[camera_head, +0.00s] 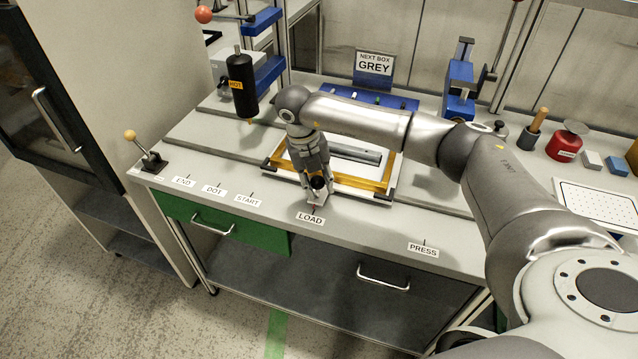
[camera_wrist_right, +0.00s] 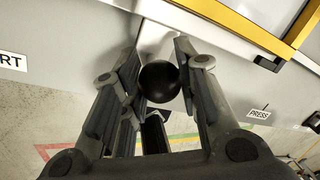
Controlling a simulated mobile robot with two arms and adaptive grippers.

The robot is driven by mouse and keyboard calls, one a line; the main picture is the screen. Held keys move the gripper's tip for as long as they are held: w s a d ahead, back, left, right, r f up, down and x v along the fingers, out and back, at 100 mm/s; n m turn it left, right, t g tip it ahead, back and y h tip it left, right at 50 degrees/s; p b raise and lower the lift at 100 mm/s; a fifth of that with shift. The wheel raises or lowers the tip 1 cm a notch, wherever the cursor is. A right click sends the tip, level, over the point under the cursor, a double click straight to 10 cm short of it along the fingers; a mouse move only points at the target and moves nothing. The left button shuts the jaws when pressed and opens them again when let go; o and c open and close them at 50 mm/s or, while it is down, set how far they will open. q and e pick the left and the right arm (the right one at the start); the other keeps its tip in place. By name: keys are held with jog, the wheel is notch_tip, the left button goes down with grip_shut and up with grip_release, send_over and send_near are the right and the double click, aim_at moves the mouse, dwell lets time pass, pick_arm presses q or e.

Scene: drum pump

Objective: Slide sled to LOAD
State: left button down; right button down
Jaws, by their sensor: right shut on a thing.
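The sled (camera_head: 358,184) is a white plate with a yellow frame on the bench, and a grey metal bar lies inside the frame. Its front edge is in line with the LOAD label (camera_head: 310,219). The frame's corner also shows at the top right of the right wrist view (camera_wrist_right: 262,32). A black ball knob (camera_wrist_right: 158,81) sticks out from the sled's front. My right gripper (camera_head: 317,186) reaches down over the front edge and is shut on this knob, with a finger on each side. My left gripper is in neither view.
Labels END, DOT and START (camera_head: 247,200) run left of LOAD; PRESS (camera_head: 423,250) is to the right. A black HOT cylinder (camera_head: 242,90) hangs behind left. A lever (camera_head: 147,155) stands at the left corner.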

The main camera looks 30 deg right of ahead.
dwell(0.3)
jog(key=c, duration=1.1)
grip_release()
jog(key=r, duration=0.4)
jog(key=a+r, duration=0.1)
jog(key=r, duration=0.3)
jog(key=a+r, duration=0.1)
jog(key=r, duration=0.2)
jog(key=shift+w+r, duration=0.3)
jog(key=shift+r, duration=0.1)
jog(key=shift+a, duration=0.1)
